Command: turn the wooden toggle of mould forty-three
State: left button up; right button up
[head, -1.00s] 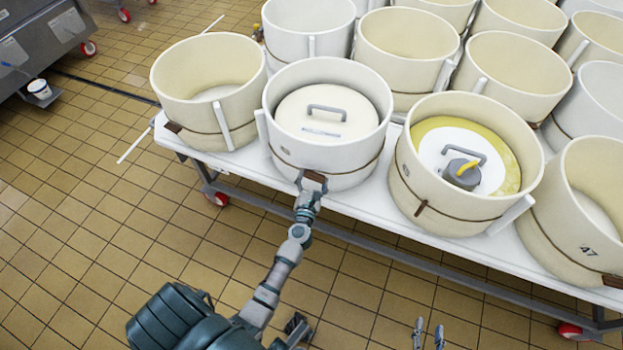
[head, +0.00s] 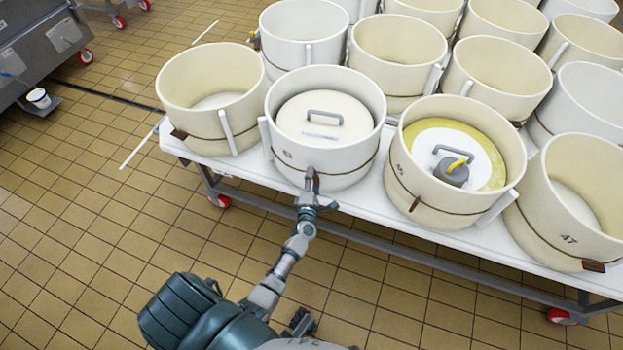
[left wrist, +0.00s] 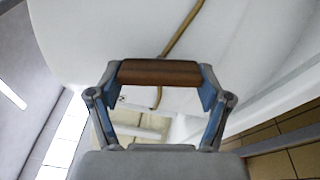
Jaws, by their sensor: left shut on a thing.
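Mould forty-three (head: 345,158) is the white round mould at the front of the table, with a cream lid inside; its marking, partly legible, is on the front wall. The wooden toggle (head: 309,179) sits on its brown cord, low on the front wall. My left gripper (head: 311,188) is shut on it. In the left wrist view the brown toggle (left wrist: 160,72) spans between the fingertips, and the cord (left wrist: 180,30) runs across behind it. The toggle stands roughly upright in the head view, crosswise to the cord.
The white table (head: 365,205) carries several moulds close together. An empty cream mould (head: 205,122) stands to the left, and one with a yellow-handled weight (head: 453,172) to the right. The tiled floor before the table is clear. A steel vat (head: 35,40) stands far left.

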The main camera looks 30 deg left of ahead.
pick_arm(q)
jog(key=shift+d+m+p, duration=0.15)
jog(key=shift+m+p, duration=0.35)
jog(key=shift+m, duration=0.4)
jog(key=shift+f+m, duration=0.15)
jog(key=shift+m, duration=0.55)
pick_arm(e)
jog(key=shift+x, duration=2.55)
jog(key=shift+s+f, duration=0.1)
jog(key=shift+s, duration=0.1)
pick_arm(q)
jog(key=o, duration=1.1)
jog(key=shift+f, duration=0.1)
pick_arm(e)
jog(key=shift+w, duration=0.1)
pick_arm(q)
jog(key=shift+r, duration=0.2)
jog(key=v, duration=1.2)
jog(key=shift+f, duration=0.1)
